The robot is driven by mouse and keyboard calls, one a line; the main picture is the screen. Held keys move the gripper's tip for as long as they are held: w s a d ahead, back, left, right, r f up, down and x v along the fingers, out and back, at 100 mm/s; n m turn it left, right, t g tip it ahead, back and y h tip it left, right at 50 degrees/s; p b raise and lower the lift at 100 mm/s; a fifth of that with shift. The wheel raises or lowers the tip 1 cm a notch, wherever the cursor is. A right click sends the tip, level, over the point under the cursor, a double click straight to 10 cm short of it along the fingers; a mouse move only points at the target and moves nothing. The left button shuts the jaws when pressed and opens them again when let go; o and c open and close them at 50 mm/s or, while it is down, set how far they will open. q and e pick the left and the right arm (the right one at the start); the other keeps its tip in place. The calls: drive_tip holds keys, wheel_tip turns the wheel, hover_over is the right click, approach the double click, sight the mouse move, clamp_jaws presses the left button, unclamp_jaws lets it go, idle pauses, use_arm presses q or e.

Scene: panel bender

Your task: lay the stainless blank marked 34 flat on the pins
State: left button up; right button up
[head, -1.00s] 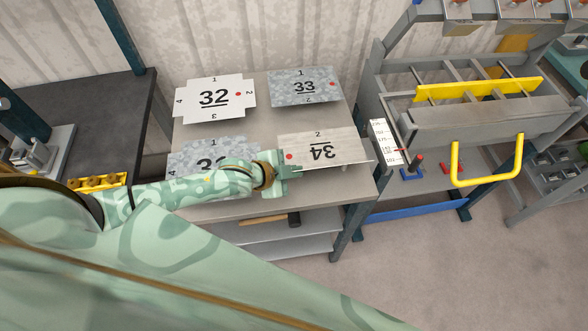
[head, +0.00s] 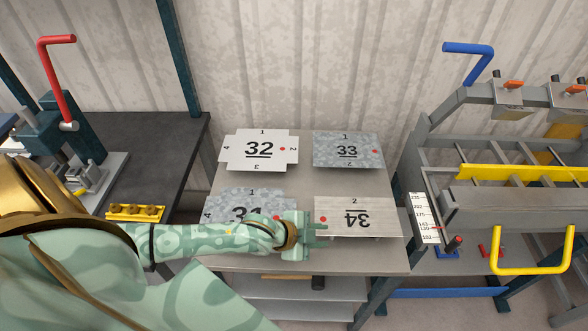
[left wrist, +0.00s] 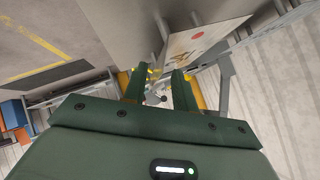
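The stainless blank marked 34 (head: 358,217) is at the front right of the grey table, its number upside down to me, with a red dot near its left edge. My left gripper (head: 319,231) is at the blank's left front corner. In the left wrist view its two fingers (left wrist: 158,76) stand apart with a gap. The blank's near corner is close to the fingertips; I cannot tell whether it lies between them. I cannot make out the pins. My right gripper is out of view.
Blanks 32 (head: 258,149), 33 (head: 348,151) and 31 (head: 247,203) share the table (head: 307,187); my left arm partly covers 31. The panel bender with a yellow handle (head: 497,262) stands right. A dark bench (head: 165,165) with a red-handled tool (head: 62,85) stands left.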

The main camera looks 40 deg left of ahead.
use_arm(q)
drive_tip(key=p+v, duration=0.2)
drive_tip(key=v, duration=1.1)
drive_tip(key=shift+s+a, duration=0.15)
drive_tip(key=shift+s, duration=0.05)
